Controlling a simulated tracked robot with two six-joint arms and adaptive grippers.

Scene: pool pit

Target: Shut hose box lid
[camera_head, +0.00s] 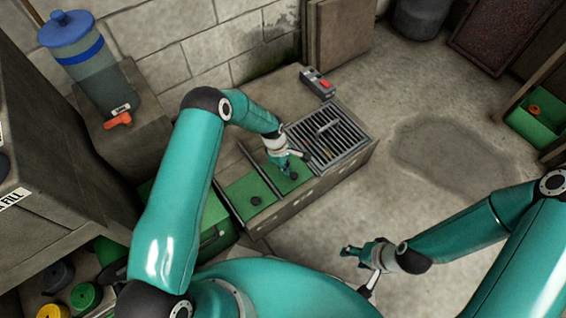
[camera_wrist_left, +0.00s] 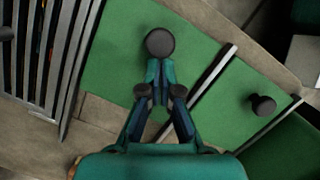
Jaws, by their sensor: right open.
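A long low grey box along the wall has green panels with dark knobs and a dark slatted grille. The green panel (camera_wrist_left: 105,65) beside the grille carries a dark round knob (camera_wrist_left: 160,43). My left gripper (camera_head: 289,164) is at this panel. In the left wrist view its fingertips (camera_wrist_left: 160,72) are close together just under the knob's cap and look shut on it. A second green panel (camera_head: 238,198) with its own knob (camera_wrist_left: 263,105) lies beside it, past a pale strip. My right gripper (camera_head: 368,254) is open and empty over the floor. I cannot tell which panel is the hose box lid.
The slatted grille (camera_head: 326,135) and a grey-and-red device (camera_head: 317,83) are at the box's far end. A blue-lidded container (camera_head: 85,68) stands on a ledge at left. Another green-lined box (camera_head: 538,114) is at right. Floor in the middle is clear.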

